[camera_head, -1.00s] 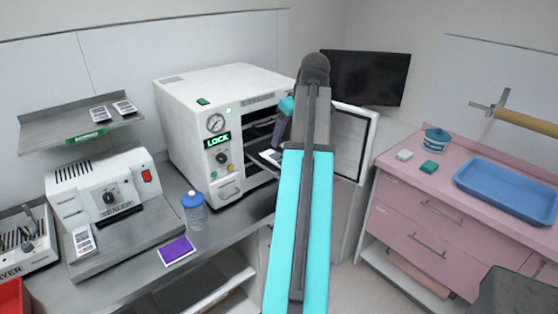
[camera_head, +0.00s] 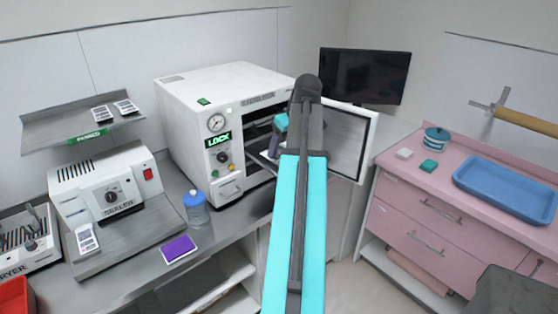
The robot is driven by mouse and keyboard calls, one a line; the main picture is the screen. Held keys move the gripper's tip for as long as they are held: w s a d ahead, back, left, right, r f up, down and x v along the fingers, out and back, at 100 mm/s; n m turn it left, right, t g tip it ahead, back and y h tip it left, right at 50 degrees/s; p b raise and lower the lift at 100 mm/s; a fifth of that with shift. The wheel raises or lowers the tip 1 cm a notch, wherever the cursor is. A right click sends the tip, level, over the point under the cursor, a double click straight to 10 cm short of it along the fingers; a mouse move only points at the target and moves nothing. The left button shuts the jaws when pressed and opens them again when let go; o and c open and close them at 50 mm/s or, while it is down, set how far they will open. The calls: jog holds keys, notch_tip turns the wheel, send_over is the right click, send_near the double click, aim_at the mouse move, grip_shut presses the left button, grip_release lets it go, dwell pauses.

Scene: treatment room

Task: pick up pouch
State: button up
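My arm reaches to the open autoclave (camera_head: 215,110), and my gripper (camera_head: 276,148) is at its doorway, mostly hidden behind my own arm. Whether its fingers are open or hold anything does not show. A pale flat edge (camera_head: 262,158) shows at the opening beside the gripper; I cannot tell if it is a tray or a pouch. Small white pouch-like packets lie elsewhere: two on the wall shelf (camera_head: 60,128), at its right part (camera_head: 103,113), and one on the sealer (camera_head: 87,238). A purple flat packet (camera_head: 178,249) lies on the grey counter.
The autoclave door (camera_head: 352,145) stands open to the right of my arm. A blue-capped bottle (camera_head: 195,212) stands in front of the autoclave. A pink cabinet (camera_head: 430,205) at right bears a blue tray (camera_head: 508,188), a teal-lidded jar (camera_head: 436,138) and small blocks.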

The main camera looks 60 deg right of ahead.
aim_at(277, 158)
jog(key=shift+f, duration=0.1)
jog(key=shift+p+x, duration=1)
jog(key=shift+x, duration=0.35)
jog(key=shift+p+x, duration=0.3)
jog(key=shift+x, duration=0.9)
jog(key=shift+d, duration=0.2)
jog(key=shift+c, duration=0.2)
jog(key=c, duration=1.1)
